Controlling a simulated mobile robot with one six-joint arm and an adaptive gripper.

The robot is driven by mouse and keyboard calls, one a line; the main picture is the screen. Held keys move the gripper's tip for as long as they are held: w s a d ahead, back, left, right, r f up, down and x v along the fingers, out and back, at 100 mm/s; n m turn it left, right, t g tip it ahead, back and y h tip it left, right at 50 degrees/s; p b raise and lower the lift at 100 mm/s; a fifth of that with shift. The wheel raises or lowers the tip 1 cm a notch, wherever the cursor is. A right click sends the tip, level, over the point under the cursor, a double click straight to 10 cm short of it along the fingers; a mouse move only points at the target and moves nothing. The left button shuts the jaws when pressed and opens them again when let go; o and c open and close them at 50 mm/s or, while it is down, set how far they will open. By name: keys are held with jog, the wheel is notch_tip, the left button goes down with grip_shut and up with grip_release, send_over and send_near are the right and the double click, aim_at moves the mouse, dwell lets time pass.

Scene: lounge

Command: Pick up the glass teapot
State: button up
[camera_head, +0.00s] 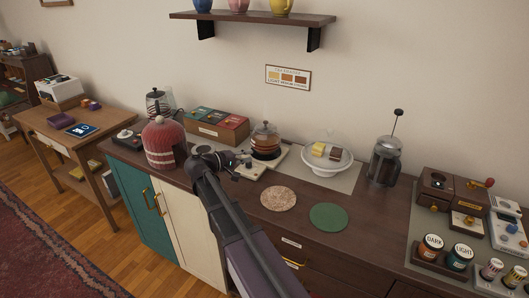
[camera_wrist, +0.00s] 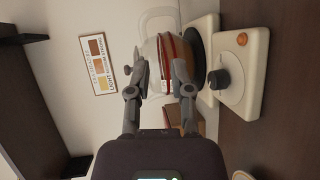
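In the head view my gripper (camera_head: 242,164) is just left of and in front of the warmer, low over the counter.
A red knitted cosy (camera_head: 164,143) and a tea box (camera_head: 217,125) stand left of the teapot. A cake stand (camera_head: 331,158) and French press (camera_head: 385,160) stand right. Two round mats (camera_head: 328,216) lie in front. A wall shelf (camera_head: 255,17) hangs above.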

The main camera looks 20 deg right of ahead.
jog(key=shift+w+a+h+b, duration=0.2)
jog(key=shift+w+h+b, duration=0.15)
jog(key=shift+w, duration=0.15)
jog(key=shift+w+a+h+b, duration=0.15)
jog(key=shift+w+h+b, duration=0.05)
jog(key=shift+w+h, duration=0.2)
jog(key=shift+w+a+r+t, duration=0.15)
jog(key=shift+w+r+t, duration=0.1)
jog(key=shift+r+t, duration=0.1)
send_near(274, 140)
jog(key=shift+w+d+f, duration=0.1)
jog(key=shift+w+d, duration=0.1)
jog(key=shift+d, duration=0.55)
jog(key=shift+w+d+f, duration=0.1)
jog(key=shift+w+d, duration=0.1)
jog(key=shift+d, duration=0.6)
jog(key=shift+w+d, duration=0.25)
jog(key=shift+d, duration=0.5)
jog(key=shift+d, duration=0.1)
jog(key=shift+w+d, duration=0.2)
jog(key=shift+d, duration=1.05)
jog(key=shift+w+d, duration=0.25)
jog(key=shift+d, duration=1)
